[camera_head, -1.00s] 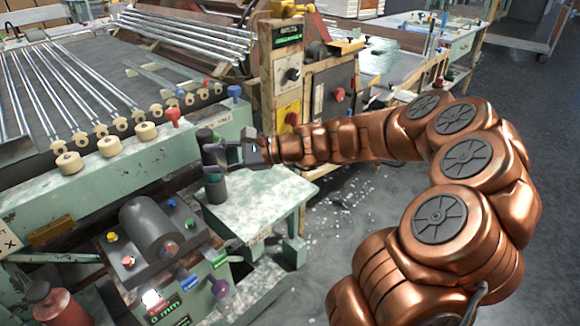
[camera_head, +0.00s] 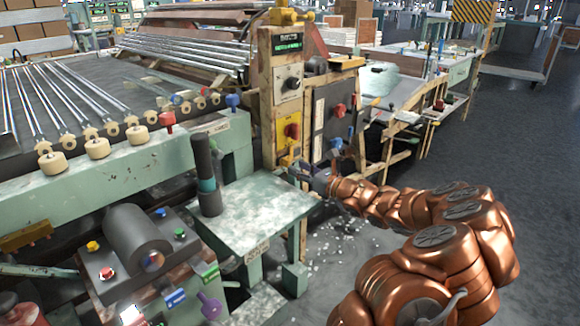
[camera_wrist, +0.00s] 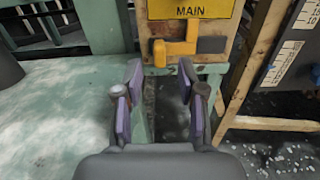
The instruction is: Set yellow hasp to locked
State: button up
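The yellow hasp (camera_wrist: 178,48) is in the wrist view, on a wooden post just below the yellow MAIN sign (camera_wrist: 190,8). A short upright part joins its yellow arm, and a dark block lies to its right. In the head view the hasp (camera_head: 287,160) is small, low on the post under the yellow panel, and its exact setting is hard to read. My gripper (camera_wrist: 160,84) is open and empty, its two purple-padded fingers apart, short of the hasp and a little below it. In the head view my gripper (camera_head: 302,171) is beside the post's lower part.
A green table (camera_head: 255,215) stands left of my gripper, with a dark cylinder (camera_head: 207,180) upright on it. A dark cabinet with a red knob (camera_head: 340,110) is right of the post. Floor with scattered white bits (camera_head: 340,240) lies to the right.

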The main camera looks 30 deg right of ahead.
aim_at(290, 164)
jog(key=shift+b+x, duration=0.3)
jog(key=shift+x, duration=1.95)
jog(key=shift+c, duration=0.2)
grip_shut()
